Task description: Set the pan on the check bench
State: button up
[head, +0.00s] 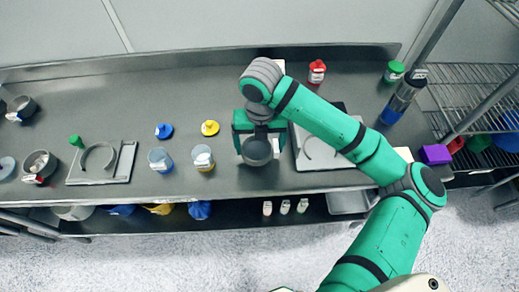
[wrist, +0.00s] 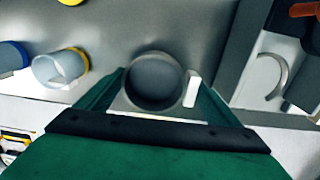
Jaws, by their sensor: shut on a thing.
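A dark grey round pan (head: 258,153) is at my gripper (head: 256,138), over the middle of the long grey bench (head: 225,182). In the wrist view the pan (wrist: 155,82) sits between the two green fingers, its open mouth facing the camera and its inside looking plain grey. My gripper is shut on it. A small white strip, perhaps a label, shows at its right side. I cannot tell whether the pan touches the bench top. No marking shows which part is the check bench.
Left of the pan stand two clear cups (head: 203,158), with blue and yellow lids behind. A plate with a ring (head: 100,160) lies farther left; a similar tray (head: 318,158) is close on the right. A red-capped jar (head: 317,72) stands at the back. A wire rack (head: 470,90) is far right.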

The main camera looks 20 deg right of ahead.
aim_at(260, 150)
jog(key=shift+w+d+f, duration=0.1)
jog(key=shift+w+f, duration=0.1)
jog(key=shift+f, duration=1.6)
jog(key=shift+f, duration=0.15)
jog(key=o, duration=1.1)
notch_tip(260, 150, up, 12)
jog(key=shift+r, duration=0.2)
